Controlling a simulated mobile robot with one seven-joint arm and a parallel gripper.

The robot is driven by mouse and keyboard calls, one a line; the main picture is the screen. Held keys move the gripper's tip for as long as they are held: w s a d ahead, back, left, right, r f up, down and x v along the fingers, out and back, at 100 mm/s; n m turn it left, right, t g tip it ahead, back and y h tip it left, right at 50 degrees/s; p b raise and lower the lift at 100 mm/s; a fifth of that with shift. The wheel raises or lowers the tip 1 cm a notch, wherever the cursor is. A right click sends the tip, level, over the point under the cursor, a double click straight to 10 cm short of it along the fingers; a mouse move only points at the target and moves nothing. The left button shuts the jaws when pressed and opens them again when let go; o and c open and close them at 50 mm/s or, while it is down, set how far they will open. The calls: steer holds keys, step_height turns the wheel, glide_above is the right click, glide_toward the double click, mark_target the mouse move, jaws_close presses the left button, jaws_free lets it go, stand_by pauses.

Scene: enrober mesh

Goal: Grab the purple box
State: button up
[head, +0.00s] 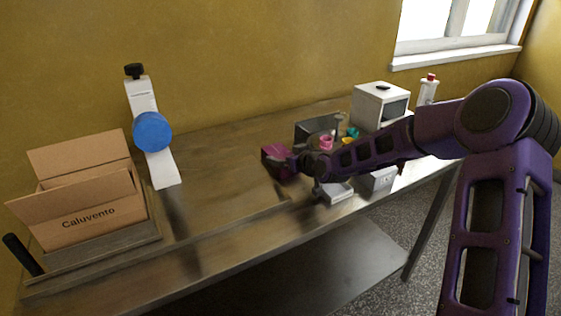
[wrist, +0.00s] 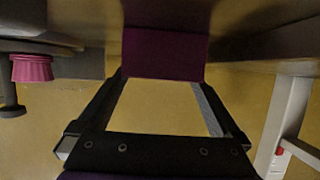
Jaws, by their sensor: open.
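The purple box (head: 275,154) stands on the worktable, left of the grey metal container. My gripper (head: 290,165) reaches it from the right side, with the arm partly covering the box. In the wrist view, which looks upside down, a dark purple face of the box (wrist: 164,52) fills the top middle. My gripper's fingers (wrist: 158,80) are spread wide, with their tips at the near edge of that face. I cannot tell whether they touch it or overlap its sides.
A pink cup (head: 326,143) and a grey container (head: 312,130) stand close to the arm. A white machine (head: 380,106) is behind it. A cardboard box (head: 85,205) and a white stand with a blue disc (head: 152,132) are left. The worktable (head: 225,190) is clear between.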

steer(key=shift+w+a+f, duration=0.15)
steer(key=shift+w+a, duration=0.05)
steer(key=shift+w, duration=0.1)
steer(key=shift+c, duration=0.3)
steer(key=c, duration=1.2)
steer(key=shift+c, duration=0.3)
